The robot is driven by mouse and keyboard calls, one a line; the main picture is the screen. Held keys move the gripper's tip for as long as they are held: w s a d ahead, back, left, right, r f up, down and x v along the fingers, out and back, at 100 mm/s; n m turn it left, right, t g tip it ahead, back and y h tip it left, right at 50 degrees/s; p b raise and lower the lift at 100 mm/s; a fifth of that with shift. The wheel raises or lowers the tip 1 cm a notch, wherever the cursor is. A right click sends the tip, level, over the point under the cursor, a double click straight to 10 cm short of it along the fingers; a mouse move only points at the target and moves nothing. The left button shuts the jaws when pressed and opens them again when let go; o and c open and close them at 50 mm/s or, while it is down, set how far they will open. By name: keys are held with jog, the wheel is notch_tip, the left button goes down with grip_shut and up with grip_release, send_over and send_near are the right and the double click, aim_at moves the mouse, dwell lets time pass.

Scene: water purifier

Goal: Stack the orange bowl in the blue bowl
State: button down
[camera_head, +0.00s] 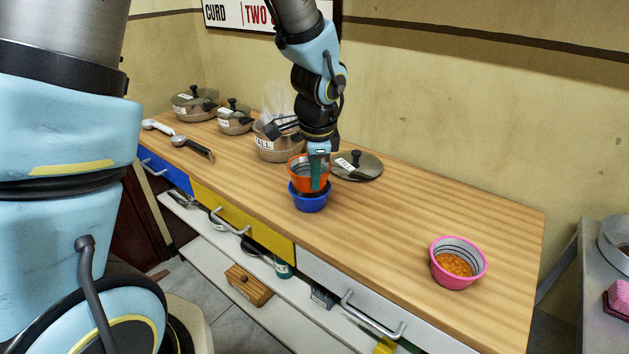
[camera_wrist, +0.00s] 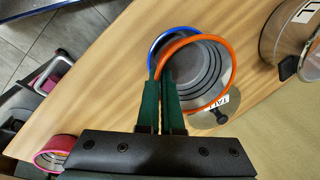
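The orange bowl (camera_head: 296,180) is directly above the blue bowl (camera_head: 310,204) on the wooden counter, its lower part overlapping the blue bowl's opening. In the wrist view the orange bowl's rim (camera_wrist: 231,62) covers most of the blue bowl, whose rim (camera_wrist: 158,42) shows at the upper left, so the two are a little offset. I cannot tell whether the orange bowl rests in the blue one or hangs just above it. My gripper (camera_head: 317,184) points down with its green fingers (camera_wrist: 165,78) close together on the orange bowl's rim.
A pot (camera_head: 277,150) with utensils stands behind the bowls to the left. A lid (camera_head: 357,166) lies close behind on the right. A pink bowl (camera_head: 459,263) with orange contents stands at the right. The counter between it and the bowls is clear.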

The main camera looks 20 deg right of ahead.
jog(key=shift+f, duration=0.55)
jog(key=shift+f+b, duration=0.45)
jog(key=shift+f, duration=0.15)
jog(key=c, duration=1.1)
grip_release()
jog(key=d+v, duration=0.1)
jog(key=v, duration=1.2)
jog(key=w+a+f+n, duration=0.1)
jog(key=a+f+n, duration=0.1)
jog(key=a+n, duration=0.4)
jog(key=w+a+f+n, duration=0.1)
jog(key=a+n, duration=0.6)
jog(key=a, duration=0.7)
jog(key=w+a+f+n, duration=0.1)
jog(key=a+f+n, duration=0.2)
jog(key=a+n, duration=0.3)
jog(key=shift+a+n+g+p, duration=0.3)
jog(key=shift+a+n+g, duration=0.1)
jog(key=shift+a, duration=1.65)
